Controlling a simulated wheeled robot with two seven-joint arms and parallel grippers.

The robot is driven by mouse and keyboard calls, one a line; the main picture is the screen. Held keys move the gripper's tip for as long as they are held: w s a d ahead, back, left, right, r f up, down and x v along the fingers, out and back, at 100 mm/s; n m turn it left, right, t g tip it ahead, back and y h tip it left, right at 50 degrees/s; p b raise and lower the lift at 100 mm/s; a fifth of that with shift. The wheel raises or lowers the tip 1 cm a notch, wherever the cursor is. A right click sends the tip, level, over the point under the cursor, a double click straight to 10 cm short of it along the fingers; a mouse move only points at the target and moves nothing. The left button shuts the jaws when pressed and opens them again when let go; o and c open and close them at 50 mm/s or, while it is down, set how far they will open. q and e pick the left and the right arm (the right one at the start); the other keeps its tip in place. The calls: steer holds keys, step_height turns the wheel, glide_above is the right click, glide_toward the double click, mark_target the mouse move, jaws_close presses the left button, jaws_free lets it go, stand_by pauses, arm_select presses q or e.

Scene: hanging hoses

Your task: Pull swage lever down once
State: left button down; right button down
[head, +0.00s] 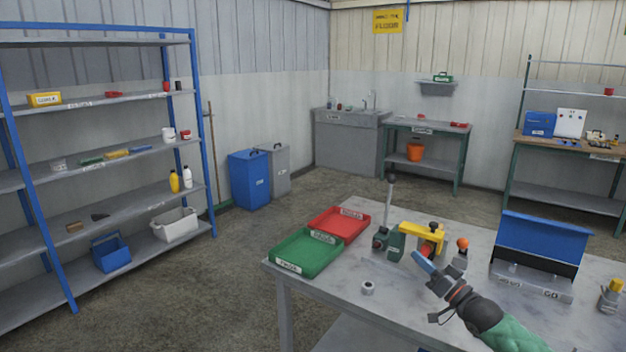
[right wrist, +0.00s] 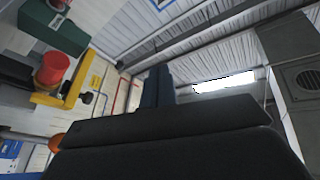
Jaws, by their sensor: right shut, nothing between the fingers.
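The swage tool stands on the grey table, with a green body (head: 396,240), a yellow frame (head: 422,231) and a red cylinder (head: 427,248). A tall grey lever (head: 389,203) stands nearly upright at its left. An orange ball knob (head: 462,243) sits on a grey part at its right. My right gripper (head: 422,261) is shut and empty, its blue fingers just in front of the tool. In the right wrist view the fingers (right wrist: 157,85) point away from the yellow frame (right wrist: 75,85), the red cylinder (right wrist: 53,68) and the orange knob (right wrist: 57,143). My left gripper is out of view.
A green tray (head: 307,253) and a red tray (head: 340,224) lie at the table's left end. A white ring (head: 368,288) lies near the front. A blue-backed gauge stand (head: 543,243) is at the right. The table between ring and trays is clear.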

steer(key=s+f+n+g+h, duration=0.1)
steer(key=s+f+g+h, duration=0.1)
steer(key=f+h, duration=0.1)
steer(key=s+f+n+g+h, duration=0.2)
steer(key=f+h, duration=0.2)
steer(key=s+f+n+g+h, duration=0.1)
steer(key=f+n+g+h, duration=0.1)
steer(key=f+h, duration=0.1)
steer(key=shift+s+a+f+h, duration=0.2)
steer(key=shift+s+a+h, duration=0.1)
steer(key=shift+s+h, duration=0.15)
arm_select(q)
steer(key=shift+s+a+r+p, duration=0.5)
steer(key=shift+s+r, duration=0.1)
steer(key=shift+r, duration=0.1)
arm_select(e)
steer(key=s+a+f+m+g, duration=0.1)
steer(key=s+a+f+g, duration=0.2)
steer(key=s+f, duration=0.4)
steer(key=s+a+f+m+g, duration=0.1)
steer(key=s+a+f+g, duration=0.2)
steer(key=s, duration=1.8)
steer(key=s+a+f+m+g, duration=0.2)
steer(key=s+a+f, duration=0.5)
steer(key=s+f, duration=0.5)
steer(key=s+g, duration=0.1)
steer(key=s, duration=0.2)
steer(key=shift+a+f, duration=0.2)
steer(key=shift+f, duration=0.05)
steer(key=shift+w, duration=0.15)
